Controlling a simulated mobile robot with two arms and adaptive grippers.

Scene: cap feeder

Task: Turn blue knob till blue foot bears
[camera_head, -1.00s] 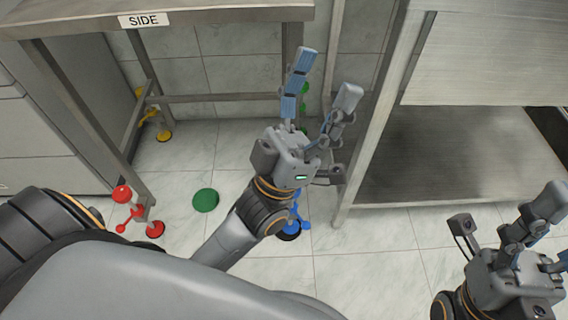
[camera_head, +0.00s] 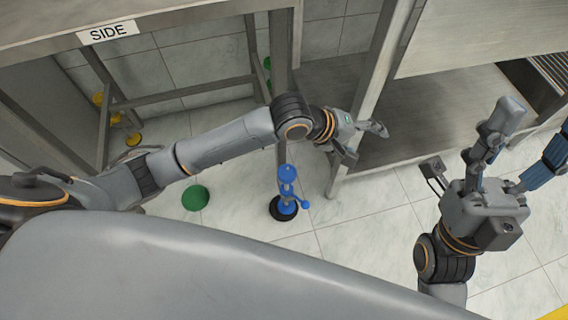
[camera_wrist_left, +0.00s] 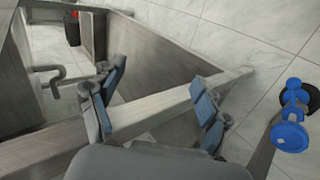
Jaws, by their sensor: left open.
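The blue knob (camera_head: 286,172) sits on the near leg of the side table. Below it is the blue foot (camera_head: 286,207), with a small blue side lever and a dark round base at the floor. Whether the foot bears on the floor cannot be told. In the left wrist view the blue knob (camera_wrist_left: 290,137) and blue foot (camera_wrist_left: 296,97) show at the right edge. My left gripper (camera_head: 363,142) is open and empty, to the right of and above the knob in the head view, near the neighbouring unit's leg. My right gripper (camera_head: 500,160) is open and empty at the right.
The side table (camera_head: 180,27) bears a SIDE label. A steel shelf unit (camera_head: 430,125) stands right of it, its leg close to my left gripper. A green disc (camera_head: 195,198) lies on the floor. Yellow feet (camera_head: 133,139) stand farther back. Floor in front of the knob is clear.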

